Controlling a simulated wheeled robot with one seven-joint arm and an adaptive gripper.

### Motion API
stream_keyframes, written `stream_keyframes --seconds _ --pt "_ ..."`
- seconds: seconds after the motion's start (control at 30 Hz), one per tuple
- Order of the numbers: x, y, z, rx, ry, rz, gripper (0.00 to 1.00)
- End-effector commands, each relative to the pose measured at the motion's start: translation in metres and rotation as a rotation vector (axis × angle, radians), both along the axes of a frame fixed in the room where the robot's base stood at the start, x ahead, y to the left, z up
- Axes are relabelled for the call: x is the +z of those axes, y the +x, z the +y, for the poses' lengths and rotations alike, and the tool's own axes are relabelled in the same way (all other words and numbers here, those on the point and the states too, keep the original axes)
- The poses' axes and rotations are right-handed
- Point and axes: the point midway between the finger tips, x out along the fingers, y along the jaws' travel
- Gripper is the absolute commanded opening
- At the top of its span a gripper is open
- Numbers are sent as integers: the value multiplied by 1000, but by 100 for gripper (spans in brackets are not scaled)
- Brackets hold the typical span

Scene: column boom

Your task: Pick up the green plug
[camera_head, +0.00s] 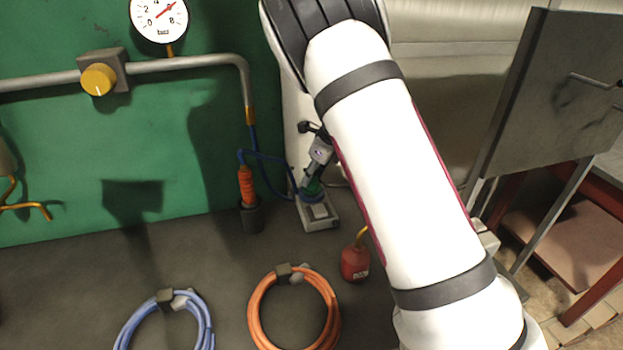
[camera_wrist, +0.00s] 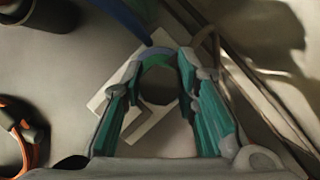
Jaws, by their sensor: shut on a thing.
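The green plug (camera_head: 313,186) is upright at the grey-white base block (camera_head: 321,222) beside the green wall, with a blue band below its green part. My gripper (camera_head: 317,172) comes down on it from above and is shut on it. In the wrist view, the teal-lined fingers of my gripper (camera_wrist: 158,72) stand on both sides of the plug (camera_wrist: 158,86), whose round end looks dark with a green and blue rim. The base block (camera_wrist: 103,97) shows beneath it. I cannot tell whether the plug touches the block.
An orange-handled tool stands in a dark holder (camera_head: 251,217) left of the block, with a blue hose near it. A red can (camera_head: 355,262), an orange coil (camera_head: 257,305) and a blue coil (camera_head: 205,320) lie nearer. A grey panel (camera_head: 515,95) stands right.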

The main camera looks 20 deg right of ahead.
Motion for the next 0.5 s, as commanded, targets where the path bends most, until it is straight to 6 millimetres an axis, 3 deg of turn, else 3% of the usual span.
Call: stream_keyframes --seconds 0.27,0.5 --pt "32 1 0 1 1 -6 0" --pt "38 -44 14 0 4 -1 0"
